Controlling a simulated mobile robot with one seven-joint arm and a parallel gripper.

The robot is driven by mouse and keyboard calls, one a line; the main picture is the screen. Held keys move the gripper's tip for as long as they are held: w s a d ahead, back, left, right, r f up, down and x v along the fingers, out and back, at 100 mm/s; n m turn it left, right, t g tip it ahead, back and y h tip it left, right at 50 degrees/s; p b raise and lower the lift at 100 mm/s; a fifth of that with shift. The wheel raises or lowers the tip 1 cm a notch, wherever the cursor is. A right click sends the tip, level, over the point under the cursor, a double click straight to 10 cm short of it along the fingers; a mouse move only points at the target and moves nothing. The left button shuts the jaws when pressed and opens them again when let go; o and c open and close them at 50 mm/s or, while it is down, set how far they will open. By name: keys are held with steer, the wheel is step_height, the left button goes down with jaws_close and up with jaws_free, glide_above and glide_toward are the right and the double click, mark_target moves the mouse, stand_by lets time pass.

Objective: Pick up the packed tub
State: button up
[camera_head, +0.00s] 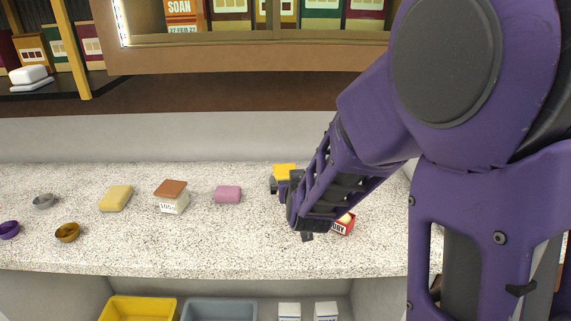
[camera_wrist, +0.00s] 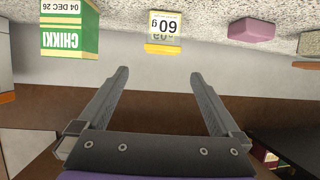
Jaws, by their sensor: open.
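A small tub with a yellow lid and a white 60 g label (camera_wrist: 164,30) appears upside down at the top of the wrist view, beyond and between my fingertips. Its yellow lid also shows in the head view (camera_head: 285,167), partly hidden by my gripper. A second tub, brown-lidded with a white label reading 100 (camera_head: 172,198), stands further left on the counter. I cannot tell which is the packed tub. My gripper (camera_wrist: 159,73) is open and empty, its fingers apart from the tub.
A pink block (camera_head: 228,194) and a yellow block (camera_head: 116,198) lie on the speckled counter (camera_head: 200,245). A red box (camera_head: 344,223) is close beside my gripper. A green Chikki box (camera_wrist: 70,35) shows in the wrist view.

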mark_target(285, 170)
steer(key=x, duration=0.7)
steer(key=shift+w+f, duration=0.2)
steer(key=shift+w, duration=0.15)
steer(key=shift+a+x, duration=0.2)
steer(key=shift+x, duration=2.45)
steer(key=c, duration=1.2)
